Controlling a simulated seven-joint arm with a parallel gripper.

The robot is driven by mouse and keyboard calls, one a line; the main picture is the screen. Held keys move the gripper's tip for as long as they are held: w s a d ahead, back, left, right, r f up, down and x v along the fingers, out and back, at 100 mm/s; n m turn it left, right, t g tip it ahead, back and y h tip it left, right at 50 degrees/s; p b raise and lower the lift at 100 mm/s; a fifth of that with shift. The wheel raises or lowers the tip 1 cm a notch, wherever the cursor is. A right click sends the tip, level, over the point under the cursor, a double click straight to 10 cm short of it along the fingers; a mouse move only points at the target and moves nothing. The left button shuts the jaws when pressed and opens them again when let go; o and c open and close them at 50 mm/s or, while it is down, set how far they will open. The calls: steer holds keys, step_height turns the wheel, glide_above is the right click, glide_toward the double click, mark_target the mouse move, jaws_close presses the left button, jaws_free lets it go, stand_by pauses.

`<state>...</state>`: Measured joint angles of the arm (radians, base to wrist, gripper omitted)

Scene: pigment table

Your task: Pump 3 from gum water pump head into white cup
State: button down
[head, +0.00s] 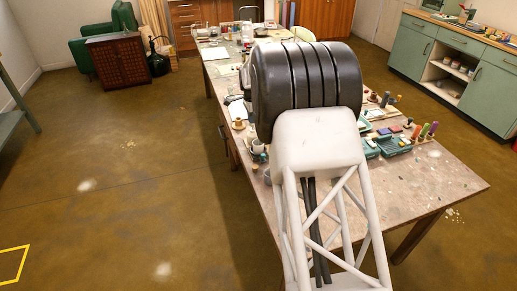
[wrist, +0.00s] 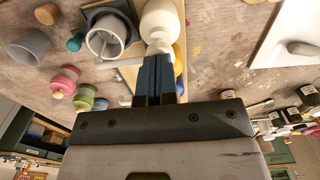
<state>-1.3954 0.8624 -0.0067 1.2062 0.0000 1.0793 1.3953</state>
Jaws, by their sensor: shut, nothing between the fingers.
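In the wrist view my gripper (wrist: 158,58) is shut and empty, its two dark blue fingers together. The fingertips are at the white pump head (wrist: 158,46) of a white bottle (wrist: 160,20); I cannot tell whether they touch it. A pale spout (wrist: 130,62) reaches left from the head. A round cup with a pale inside (wrist: 97,43) stands to the left of the bottle, in front of a dark square block (wrist: 122,15); I take it for the white cup, but its outside looks grey. In the head view my arm hides the gripper, and I cannot make out the pump.
Left in the wrist view are a grey cup (wrist: 30,46), a pink jar (wrist: 65,80) and a green jar (wrist: 84,95). A white slab (wrist: 285,35) lies at right.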

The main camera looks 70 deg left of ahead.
steer(key=shift+f, duration=0.4)
steer(key=shift+r, duration=1.9)
steer(key=shift+r, duration=0.1)
steer(key=shift+r, duration=2.9)
